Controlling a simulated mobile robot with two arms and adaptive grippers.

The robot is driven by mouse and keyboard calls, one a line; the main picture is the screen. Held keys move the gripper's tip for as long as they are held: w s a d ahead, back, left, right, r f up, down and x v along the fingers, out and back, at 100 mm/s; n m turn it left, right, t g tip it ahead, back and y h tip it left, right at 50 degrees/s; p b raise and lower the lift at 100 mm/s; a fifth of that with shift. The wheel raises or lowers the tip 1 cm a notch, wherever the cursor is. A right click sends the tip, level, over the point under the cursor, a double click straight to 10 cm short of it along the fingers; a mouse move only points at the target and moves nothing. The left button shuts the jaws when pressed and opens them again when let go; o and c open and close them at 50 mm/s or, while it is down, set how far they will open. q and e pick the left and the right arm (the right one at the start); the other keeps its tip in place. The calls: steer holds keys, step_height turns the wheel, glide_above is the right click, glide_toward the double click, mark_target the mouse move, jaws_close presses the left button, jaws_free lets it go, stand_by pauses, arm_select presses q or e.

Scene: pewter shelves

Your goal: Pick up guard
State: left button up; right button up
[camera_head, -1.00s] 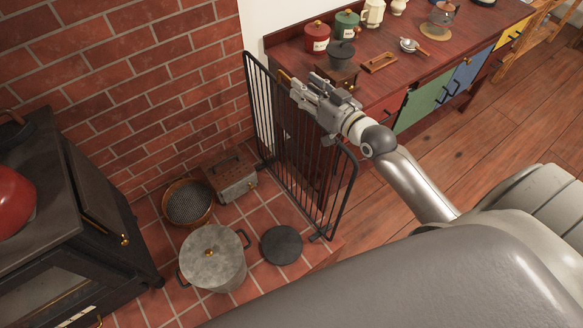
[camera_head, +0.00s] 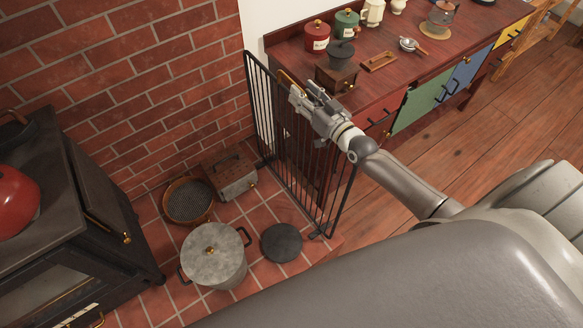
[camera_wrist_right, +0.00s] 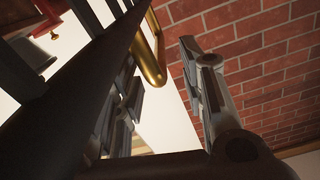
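The guard (camera_head: 291,160) is a black barred metal screen standing upright on the tiles between the brick wall and the red cabinet. A brass handle (camera_head: 286,78) sits on its top rail. The handle also shows in the right wrist view (camera_wrist_right: 151,57), beside the dark rail (camera_wrist_right: 75,75) that crosses that view. My right gripper (camera_head: 305,93) is at the top of the guard, by the handle. Its fingers are apart, one (camera_wrist_right: 203,85) right of the handle, the other partly hidden behind the rail. I see no clear grip. My left gripper is not in view.
A lidded grey pot (camera_head: 213,256), a dark round disc (camera_head: 281,242), a round sieve (camera_head: 188,200) and a metal box (camera_head: 231,177) stand on the tiles. A black stove (camera_head: 75,220) is at left. The cabinet top (camera_head: 410,75) holds jars and a grinder (camera_head: 336,78).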

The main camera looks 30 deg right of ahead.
mark_target(294, 83)
steer(key=w, duration=0.3)
steer(key=shift+w+a+r+p, duration=0.1)
steer(key=shift+w+a+p, duration=0.1)
steer(key=shift+w+p, duration=0.2)
steer(key=shift+w+a, duration=0.15)
steer(key=shift+w, duration=0.4)
steer(key=shift+s, duration=0.1)
jaws_close()
